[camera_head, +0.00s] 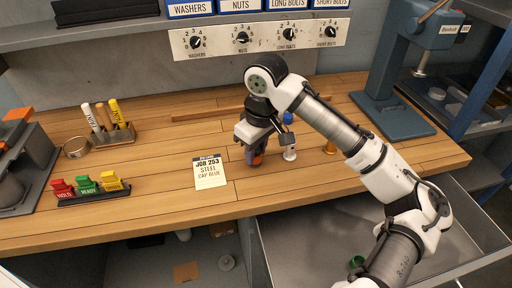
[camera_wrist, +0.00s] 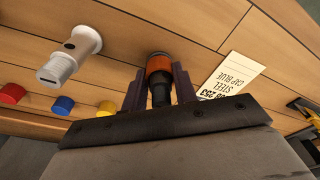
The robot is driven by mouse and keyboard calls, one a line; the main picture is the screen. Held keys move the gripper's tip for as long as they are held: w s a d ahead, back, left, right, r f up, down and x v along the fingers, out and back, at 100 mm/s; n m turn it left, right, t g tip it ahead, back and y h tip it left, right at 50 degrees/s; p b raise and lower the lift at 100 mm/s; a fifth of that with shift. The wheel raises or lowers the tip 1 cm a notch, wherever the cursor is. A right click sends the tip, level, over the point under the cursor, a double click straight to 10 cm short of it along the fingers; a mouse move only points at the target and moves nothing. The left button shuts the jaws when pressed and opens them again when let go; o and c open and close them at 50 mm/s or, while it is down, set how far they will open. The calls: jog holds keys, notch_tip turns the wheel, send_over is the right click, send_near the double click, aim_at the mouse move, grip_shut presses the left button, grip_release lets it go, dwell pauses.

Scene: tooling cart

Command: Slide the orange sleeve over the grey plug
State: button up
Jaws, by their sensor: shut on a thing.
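The grey plug (camera_wrist: 76,52) is pale and stands upright on the bench, its flat slotted end toward the wrist camera. In the head view the plug (camera_head: 289,154) stands just right of my gripper. The orange sleeve (camera_wrist: 159,69) has dark ends and sits between my fingers in the wrist view. My gripper (camera_wrist: 160,88) is shut on it. In the head view my gripper (camera_head: 254,148) points down and the sleeve (camera_head: 257,160) shows below it, low over the bench. The sleeve is beside the plug and apart from it. I cannot tell whether the sleeve touches the wood.
Red (camera_wrist: 12,93), blue (camera_wrist: 62,105) and yellow (camera_wrist: 107,107) round pieces lie beyond the plug. A job card (camera_head: 209,172) lies left of my gripper. A marker holder (camera_head: 113,136) and labelled blocks (camera_head: 90,189) stand farther left. An open drawer (camera_head: 300,240) is below the front edge.

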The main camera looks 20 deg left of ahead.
jog(key=o, duration=1.5)
jog(key=shift+r+p, duration=5.5)
jog(key=shift+r, duration=0.5)
jog(key=shift+r+p, duration=0.3)
jog(key=shift+r, duration=0.95)
